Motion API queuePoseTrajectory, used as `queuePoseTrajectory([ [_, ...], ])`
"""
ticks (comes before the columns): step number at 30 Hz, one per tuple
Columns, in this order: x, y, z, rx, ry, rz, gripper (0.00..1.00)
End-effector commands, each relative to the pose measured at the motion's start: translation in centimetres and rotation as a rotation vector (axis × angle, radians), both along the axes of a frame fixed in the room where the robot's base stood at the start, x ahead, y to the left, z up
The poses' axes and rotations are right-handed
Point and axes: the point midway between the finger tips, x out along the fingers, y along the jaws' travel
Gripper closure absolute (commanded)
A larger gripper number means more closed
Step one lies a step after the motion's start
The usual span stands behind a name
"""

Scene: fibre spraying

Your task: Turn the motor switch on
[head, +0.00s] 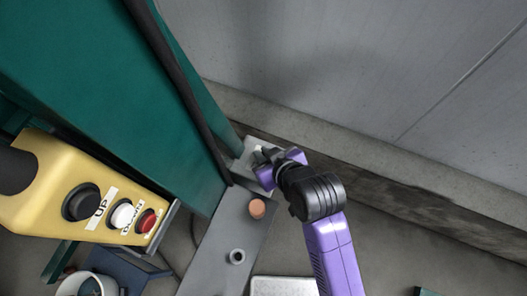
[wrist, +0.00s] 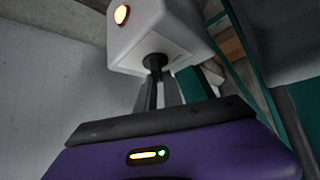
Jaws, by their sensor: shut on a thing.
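The motor switch is a black knob (wrist: 154,61) on the face of a light grey box (wrist: 188,28) in the wrist view. An orange round light or button (wrist: 121,14) glows on the same box. My gripper (wrist: 158,82) has its two dark fingers closed on the knob. In the head view my purple and black gripper (head: 264,160) reaches the small pale box (head: 246,167) beside the green post. There the knob is hidden behind my gripper, and its turned angle is hard to tell in either view.
A green post (head: 195,130) with a black cable stands just left of my gripper. A yellow pendant control (head: 60,190) with UP and DOWN buttons hangs at left. A grey plate (head: 218,252) bears an orange-brown round piece (head: 257,208). A grey wall (head: 370,60) rises behind.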

Motion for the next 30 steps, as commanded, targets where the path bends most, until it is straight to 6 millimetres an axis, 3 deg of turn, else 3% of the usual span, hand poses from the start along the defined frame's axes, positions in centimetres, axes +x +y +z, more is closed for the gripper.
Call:
queuePoseTrajectory([
  [3,0.1,-0.1,0.0,-0.001,-0.002,-0.001,1.0],
  [4,0.1,-0.1,0.0,-0.001,-0.002,-0.001,0.87],
  [7,0.1,-0.1,0.0,0.0,-0.001,-0.001,0.68],
  [20,-0.4,-0.3,0.5,0.0,-0.001,0.001,0.67],
  [30,-3.4,-2.4,4.2,0.001,-0.002,-0.001,0.67],
])
